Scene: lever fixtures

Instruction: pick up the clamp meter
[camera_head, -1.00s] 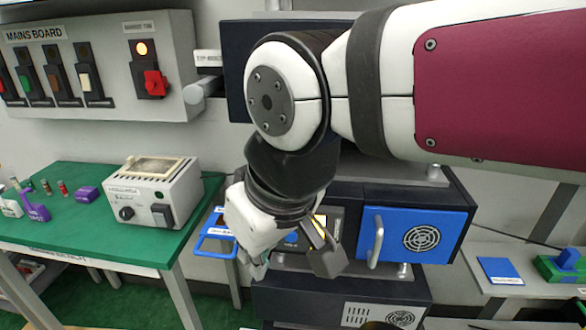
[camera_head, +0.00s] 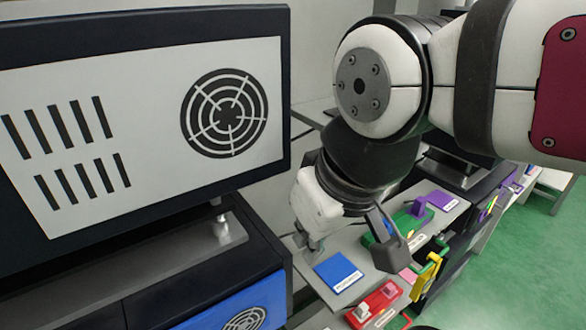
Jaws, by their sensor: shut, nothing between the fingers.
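I cannot make out a clamp meter for certain in the head view. My gripper (camera_head: 316,242) hangs below my wrist in the middle right of the picture, over the back edge of a grey shelf. It is shut and holds nothing that I can see.
The grey shelf bears a flat blue plate (camera_head: 338,272), a red fixture (camera_head: 374,306), a green fixture (camera_head: 405,224) and a purple piece (camera_head: 436,200). A yellow lever (camera_head: 427,275) stands at its edge. A large dark cabinet (camera_head: 140,115) fills the left. Green floor (camera_head: 545,235) is free at right.

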